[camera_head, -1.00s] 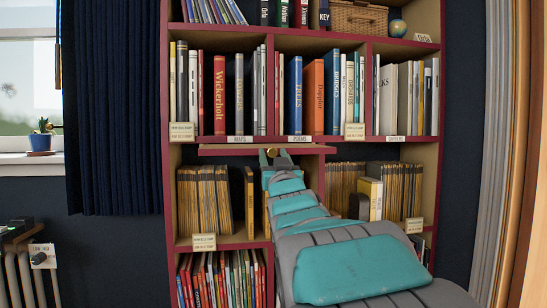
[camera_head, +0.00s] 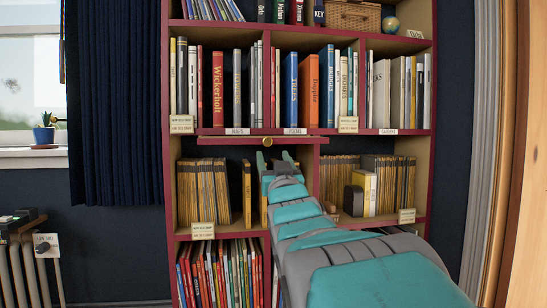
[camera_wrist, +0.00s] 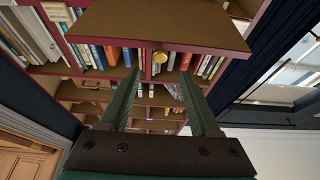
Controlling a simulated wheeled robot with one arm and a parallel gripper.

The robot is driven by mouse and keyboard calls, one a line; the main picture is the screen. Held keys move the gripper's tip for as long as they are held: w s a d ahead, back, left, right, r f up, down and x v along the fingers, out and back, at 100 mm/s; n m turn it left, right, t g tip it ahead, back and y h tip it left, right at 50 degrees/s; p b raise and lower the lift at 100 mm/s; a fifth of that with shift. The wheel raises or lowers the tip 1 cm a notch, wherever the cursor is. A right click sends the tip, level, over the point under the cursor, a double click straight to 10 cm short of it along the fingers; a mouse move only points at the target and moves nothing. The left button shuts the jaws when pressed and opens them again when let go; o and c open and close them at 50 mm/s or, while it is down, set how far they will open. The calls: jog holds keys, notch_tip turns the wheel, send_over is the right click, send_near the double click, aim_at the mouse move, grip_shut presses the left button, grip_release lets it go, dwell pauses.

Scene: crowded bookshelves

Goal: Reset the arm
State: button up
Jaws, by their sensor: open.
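My gripper (camera_head: 274,157) is open and empty in front of the bookcase, just below a round brass knob (camera_head: 267,141). The knob is on the front of a red-edged wooden drawer or pull-out board (camera_head: 225,139) under the upper book row. The board sticks out from the case. In the wrist view, the two green fingers (camera_wrist: 160,73) are spread wide with nothing between them. The knob (camera_wrist: 160,56) shows beyond the fingertips, and a gap shows between them and it. The board's broad wooden face (camera_wrist: 155,22) fills the top of that view.
The bookcase (camera_head: 168,190) holds tightly packed books above and below the board. A dark rounded object (camera_head: 353,200) stands by a yellow book (camera_head: 369,194) on the middle shelf. A dark curtain (camera_head: 115,110) and a potted cactus (camera_head: 45,129) are on the left.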

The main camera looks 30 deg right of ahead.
jog(key=shift+f, duration=0.1)
dwell(0.4)
jog(key=s+a+f+g+y+p, duration=0.1)
jog(key=a+f+g+p, duration=0.1)
jog(key=f+g, duration=0.35)
jog(key=s+a+f+g+y+p, duration=0.1)
jog(key=s+a+f+g+p, duration=0.1)
jog(key=f, duration=0.7)
jog(key=s+a+f+g+y+p, duration=0.1)
jog(key=s+a+f+g+p, duration=0.15)
jog(key=s+f, duration=0.3)
jog(key=s+a+f+g+y+p, duration=0.1)
jog(key=s+a+f+g, duration=0.1)
jog(key=s+f+g, duration=0.3)
jog(key=s+a+f+n+g+p, duration=0.1)
jog(key=s+a+f+g, duration=0.1)
jog(key=s, duration=0.6)
jog(key=s+a+f+n+g+y+p, duration=0.1)
jog(key=s+a+f+g, duration=0.2)
jog(key=s, duration=0.6)
jog(key=s+a+f+n+g+y+p, duration=0.1)
jog(key=s+a+f+g, duration=0.2)
jog(key=s, duration=0.6)
jog(key=shift+s+f+p, duration=0.25)
jog(key=shift+f+p, duration=0.15)
